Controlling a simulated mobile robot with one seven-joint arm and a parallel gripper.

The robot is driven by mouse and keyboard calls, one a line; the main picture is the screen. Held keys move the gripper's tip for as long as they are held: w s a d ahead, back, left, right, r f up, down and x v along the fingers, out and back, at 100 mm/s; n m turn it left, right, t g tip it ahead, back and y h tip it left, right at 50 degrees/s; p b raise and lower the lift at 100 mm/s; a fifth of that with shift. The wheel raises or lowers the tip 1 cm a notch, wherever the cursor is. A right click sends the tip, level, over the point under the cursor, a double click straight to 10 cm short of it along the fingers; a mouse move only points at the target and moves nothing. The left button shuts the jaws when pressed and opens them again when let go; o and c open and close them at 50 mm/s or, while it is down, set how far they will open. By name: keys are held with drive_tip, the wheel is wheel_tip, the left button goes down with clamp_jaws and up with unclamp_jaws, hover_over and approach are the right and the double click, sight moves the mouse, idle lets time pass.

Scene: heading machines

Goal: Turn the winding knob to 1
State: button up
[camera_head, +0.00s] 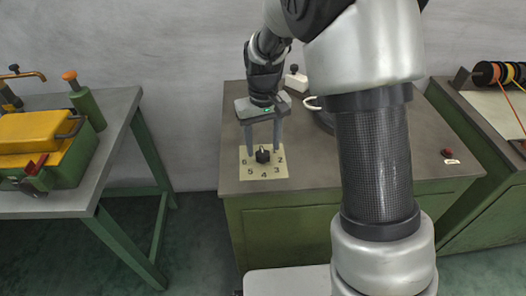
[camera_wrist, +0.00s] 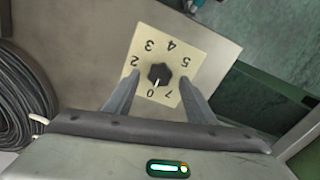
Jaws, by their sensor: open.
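The winding knob (camera_head: 263,157) is a small black knob on a cream number plate (camera_head: 246,172) at the left front of the green machine's top. In the wrist view, the knob (camera_wrist: 160,73) has a white pointer mark directed at or close to the 0. The digits 2, 3, 4, 5, 7 and 0 show there; the 1 and 6 are not visible, with the fingers over that part of the plate. My gripper (camera_head: 262,149) points down over the plate, open, with one finger on either side of the knob (camera_wrist: 158,80) and gaps between.
A dark cable coil (camera_wrist: 22,105) lies beside the plate in the wrist view. A red button (camera_head: 446,152) sits on the machine's right. A table with a yellow and green machine (camera_head: 40,135) stands left, across a floor gap. Coloured spools (camera_head: 497,72) are at right.

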sight(262, 156)
drive_tip(key=shift+f, duration=1.35)
drive_tip(key=c, duration=1)
drive_tip(key=shift+c, duration=0.2)
drive_tip(key=shift+m, duration=0.3)
drive_tip(key=m+p, duration=0.1)
drive_tip(key=m, duration=0.2)
drive_tip(key=shift+r+m, duration=0.1)
drive_tip(key=shift+m, duration=0.3)
drive_tip(key=m+p, duration=0.1)
drive_tip(key=m, duration=0.3)
drive_tip(key=shift+a+p, duration=0.1)
drive_tip(key=shift+p, duration=0.25)
drive_tip(key=shift+m, duration=0.3)
